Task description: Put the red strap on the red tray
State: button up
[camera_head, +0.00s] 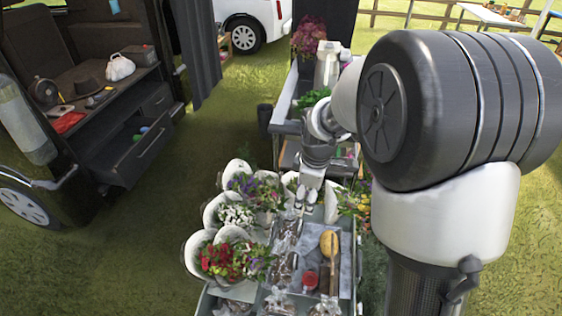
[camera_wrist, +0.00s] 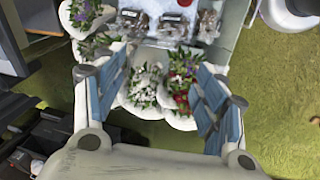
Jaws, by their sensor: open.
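A small red object (camera_head: 310,280), which looks like a coiled red strap, lies on the grey flower cart (camera_head: 345,270), beside a yellow-headed brush. A flat red item (camera_head: 67,122), possibly the red tray, lies on the counter in the open van at the left. A bit of red (camera_wrist: 184,2) shows at the top edge of the wrist view. My gripper (camera_wrist: 158,90) is open and empty, its blue-padded fingers wide apart. White flower pots (camera_wrist: 150,106) show between them. In the head view my gripper (camera_head: 311,190) is above the cart's far part, apart from both red items.
White pots of flowers (camera_head: 236,213) crowd the cart's left side. The brush (camera_head: 329,245) and several wrapped bundles (camera_head: 285,265) surround the small red object. Open grass (camera_head: 130,235) separates van and cart.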

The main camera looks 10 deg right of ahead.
jog(key=w+d+f+n, duration=0.2)
jog(key=w+f+n, duration=0.15)
jog(key=f, duration=0.55)
jog(key=n+g, duration=0.2)
jog(key=n, duration=0.7)
send_over(309, 280)
jog(key=f, duration=3.9)
jog(key=shift+w+d, duration=0.2)
jog(key=shift+w, duration=0.1)
jog(key=shift+s+a+f+b, duration=0.1)
jog(key=shift+f+b, duration=0.65)
jog(key=shift+f, duration=0.75)
jog(key=shift+s+f+b, duration=0.1)
jog(key=shift+f+b, duration=0.6)
jog(key=shift+f, duration=0.75)
jog(key=shift+c, duration=0.2)
jog(key=c, duration=1)
jog(key=shift+r, duration=0.15)
